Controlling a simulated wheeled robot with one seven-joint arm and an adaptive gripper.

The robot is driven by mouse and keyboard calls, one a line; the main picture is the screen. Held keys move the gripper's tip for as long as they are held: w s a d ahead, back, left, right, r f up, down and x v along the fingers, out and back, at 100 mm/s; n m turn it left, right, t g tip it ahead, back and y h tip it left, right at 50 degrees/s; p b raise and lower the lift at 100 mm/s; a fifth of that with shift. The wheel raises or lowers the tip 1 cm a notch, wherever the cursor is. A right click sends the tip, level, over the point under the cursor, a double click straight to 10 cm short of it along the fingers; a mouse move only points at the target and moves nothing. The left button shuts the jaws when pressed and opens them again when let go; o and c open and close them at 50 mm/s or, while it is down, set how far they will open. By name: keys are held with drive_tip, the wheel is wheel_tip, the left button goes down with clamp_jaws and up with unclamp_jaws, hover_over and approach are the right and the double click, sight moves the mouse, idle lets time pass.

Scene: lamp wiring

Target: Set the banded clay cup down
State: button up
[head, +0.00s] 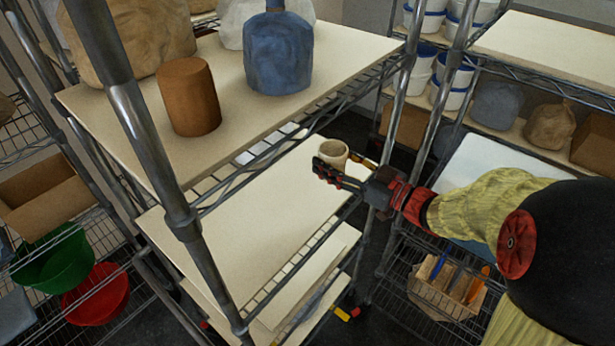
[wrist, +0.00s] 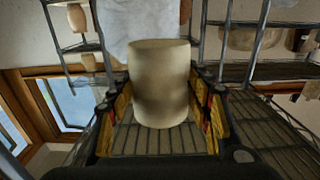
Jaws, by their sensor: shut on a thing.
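A pale beige clay cup (head: 333,152) shows just beyond my gripper (head: 338,178) in the head view, above the right part of the lower shelf board (head: 270,200). In the wrist view the cup (wrist: 160,82) sits between the two fingers of my gripper (wrist: 163,115), which is shut on it. The cup looks upright in the head view, with its open rim up. Its surface is plain beige with soft darker shading, and I cannot clearly make out a band. The fingers and wrist hide its lower part in the head view, so I cannot tell whether its base touches the board.
The upper shelf board (head: 110,105) above left carries a brown cylinder (head: 188,97) and a blue wrapped bag (head: 278,52). Metal posts (head: 140,130) stand at the shelf corners. The lower board is largely bare. Green (head: 55,258) and red (head: 97,292) bowls sit at lower left.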

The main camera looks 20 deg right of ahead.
drive_tip(key=w+f, duration=0.2)
drive_tip(key=w+a+f+b, duration=0.1)
drive_tip(key=f, duration=0.1)
drive_tip(key=w+a+f, duration=0.1)
drive_tip(key=w, duration=0.1)
drive_tip(key=shift+w+a+f+b, duration=0.15)
drive_tip(key=shift+w+f+b, duration=0.15)
drive_tip(key=shift+f+b, duration=0.1)
drive_tip(key=shift+w+a+f+b, duration=0.1)
drive_tip(key=shift+w+f+b, duration=0.15)
drive_tip(key=shift+f, duration=0.75)
drive_tip(key=shift+w+f+b, duration=0.1)
drive_tip(key=shift+f+b, duration=0.15)
drive_tip(key=shift+f, duration=0.7)
drive_tip(key=shift+f, duration=0.2)
drive_tip(key=o, duration=1.4)
